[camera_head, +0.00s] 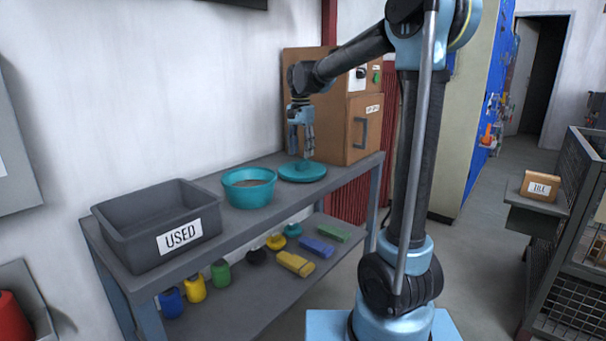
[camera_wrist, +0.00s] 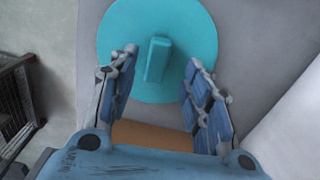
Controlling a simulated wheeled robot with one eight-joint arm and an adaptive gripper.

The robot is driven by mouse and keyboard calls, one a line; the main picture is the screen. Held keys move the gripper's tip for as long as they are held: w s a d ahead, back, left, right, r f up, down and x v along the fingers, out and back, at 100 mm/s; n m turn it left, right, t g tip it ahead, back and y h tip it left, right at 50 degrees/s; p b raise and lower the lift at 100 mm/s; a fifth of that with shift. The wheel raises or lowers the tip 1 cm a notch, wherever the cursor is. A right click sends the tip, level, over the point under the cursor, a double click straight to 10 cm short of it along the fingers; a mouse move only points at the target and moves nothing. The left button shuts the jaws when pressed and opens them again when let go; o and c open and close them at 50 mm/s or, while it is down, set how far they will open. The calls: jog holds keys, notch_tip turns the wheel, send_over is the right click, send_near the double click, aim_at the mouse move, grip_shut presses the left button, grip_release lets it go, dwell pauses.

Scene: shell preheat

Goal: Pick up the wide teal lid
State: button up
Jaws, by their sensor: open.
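The wide teal lid (camera_head: 303,173) lies flat on the top shelf of the grey bench, between a teal bowl (camera_head: 248,190) and a brown cabinet. In the wrist view the lid is a round teal disc (camera_wrist: 185,80) with a raised bar handle (camera_wrist: 157,59) at its middle. My gripper (camera_head: 303,152) is above the lid, pointing down. In the wrist view my gripper (camera_wrist: 160,78) is open, with one finger on each side of the handle. No contact with the handle shows. The exact height of the fingertips over the lid is hard to tell.
The brown cabinet (camera_head: 362,128) stands close behind and right of the lid. A dark grey bin marked USED (camera_head: 155,222) is at the left end of the bench (camera_head: 226,232). Several coloured items lie on the lower shelf. A white wall runs behind the bench.

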aim_at(302, 160)
jog(key=shift+d+f, duration=0.2)
jog(key=shift+f, duration=2.35)
grip_shut()
